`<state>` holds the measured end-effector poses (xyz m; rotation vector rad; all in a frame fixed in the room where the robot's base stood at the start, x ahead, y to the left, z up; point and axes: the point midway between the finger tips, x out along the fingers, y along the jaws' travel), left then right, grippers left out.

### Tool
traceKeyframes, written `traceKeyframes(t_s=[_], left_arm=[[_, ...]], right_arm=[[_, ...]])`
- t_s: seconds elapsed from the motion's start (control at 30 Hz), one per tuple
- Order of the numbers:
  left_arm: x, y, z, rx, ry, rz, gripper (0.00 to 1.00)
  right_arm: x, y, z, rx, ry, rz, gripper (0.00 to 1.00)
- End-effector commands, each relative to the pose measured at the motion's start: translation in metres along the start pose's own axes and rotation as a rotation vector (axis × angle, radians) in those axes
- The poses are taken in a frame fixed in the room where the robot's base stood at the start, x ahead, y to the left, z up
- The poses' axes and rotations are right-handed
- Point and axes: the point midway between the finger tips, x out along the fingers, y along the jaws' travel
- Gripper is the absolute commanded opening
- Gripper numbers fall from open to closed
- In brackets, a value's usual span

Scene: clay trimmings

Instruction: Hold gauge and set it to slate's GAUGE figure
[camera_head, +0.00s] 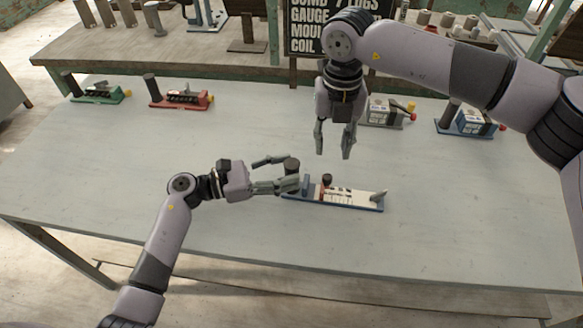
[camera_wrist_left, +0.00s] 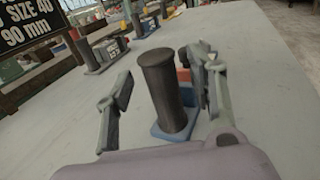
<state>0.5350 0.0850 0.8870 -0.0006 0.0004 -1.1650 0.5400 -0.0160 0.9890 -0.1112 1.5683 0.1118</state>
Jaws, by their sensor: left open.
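The gauge (camera_head: 345,197) lies on the table in front of me, a blue base with a white marked scale, a small dark knob and a grey piece at its right end. A dark upright post (camera_head: 292,166) stands at its left end. My left gripper (camera_head: 283,172) is open around this post; in the left wrist view the post (camera_wrist_left: 165,95) stands between the parted fingers (camera_wrist_left: 168,88). My right gripper (camera_head: 334,152) hangs open and empty above and behind the gauge. The slate (camera_head: 305,32) stands behind, partly hidden by my right arm; its GAUGE figure is not readable.
A green device (camera_head: 98,94) and a red one (camera_head: 182,98) stand at the table's back left. A grey device (camera_head: 388,113) and a blue one (camera_head: 470,122) stand at the back right. The table (camera_head: 130,160) is clear around the gauge.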

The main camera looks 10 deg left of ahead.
Motion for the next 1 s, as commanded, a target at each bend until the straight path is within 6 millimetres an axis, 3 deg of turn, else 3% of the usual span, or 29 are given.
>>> traceKeyframes(t_s=[0.2, 0.5, 1.0], left_arm=[[0.017, 0.0, 0.0, 0.0, 0.0, 0.0, 0.51], [0.019, 0.0, 0.0, 0.0, 0.001, 0.0, 0.51], [0.019, 0.0, 0.0, 0.0, 0.001, 0.0, 0.18]], right_arm=[[0.0, 0.0, 0.0, 0.0, 0.0, 0.0, 0.33], [0.0, 0.0, 0.0, 0.0, 0.0, 0.0, 0.33], [0.0, 0.0, 0.0, 0.0, 0.0, 0.0, 0.33]])
